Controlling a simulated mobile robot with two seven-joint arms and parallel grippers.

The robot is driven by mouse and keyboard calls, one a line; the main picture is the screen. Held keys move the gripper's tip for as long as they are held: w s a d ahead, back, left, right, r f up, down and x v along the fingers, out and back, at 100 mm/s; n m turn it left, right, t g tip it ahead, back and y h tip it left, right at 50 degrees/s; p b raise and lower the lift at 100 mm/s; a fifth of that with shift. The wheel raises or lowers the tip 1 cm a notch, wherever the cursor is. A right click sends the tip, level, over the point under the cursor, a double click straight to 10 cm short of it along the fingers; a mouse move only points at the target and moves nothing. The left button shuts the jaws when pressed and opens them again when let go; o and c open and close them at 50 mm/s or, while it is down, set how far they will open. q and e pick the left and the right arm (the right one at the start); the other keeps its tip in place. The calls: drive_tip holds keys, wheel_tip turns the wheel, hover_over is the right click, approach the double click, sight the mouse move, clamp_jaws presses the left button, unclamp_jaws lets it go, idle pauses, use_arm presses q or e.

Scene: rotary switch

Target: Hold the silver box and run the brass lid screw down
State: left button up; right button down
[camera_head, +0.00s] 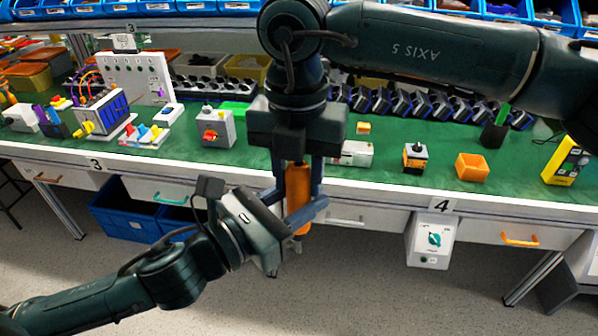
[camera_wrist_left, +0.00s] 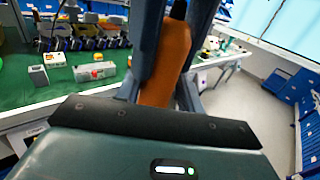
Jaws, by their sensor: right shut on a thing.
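A small silver box (camera_head: 356,153) lies on the green bench top in the head view, just right of my right gripper. No brass screw can be made out on it. An orange-handled tool (camera_head: 298,197) hangs upright in front of the bench edge. My right gripper (camera_head: 298,186) points down and is shut on its upper part. My left gripper (camera_head: 300,208) reaches in from the lower left with its fingers on either side of the orange handle. The handle (camera_wrist_left: 166,62) also shows between those fingers in the left wrist view. Whether they press on it I cannot tell.
A grey switch box (camera_head: 215,127) stands to the left on the bench. A yellow and black button box (camera_head: 414,157), an orange bin (camera_head: 472,167) and a yellow device (camera_head: 566,162) stand to the right. Dark bins line the back. Drawers and a hanging switch box (camera_head: 431,240) are below.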

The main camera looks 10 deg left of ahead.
use_arm(q)
drive_tip(key=o, duration=0.5)
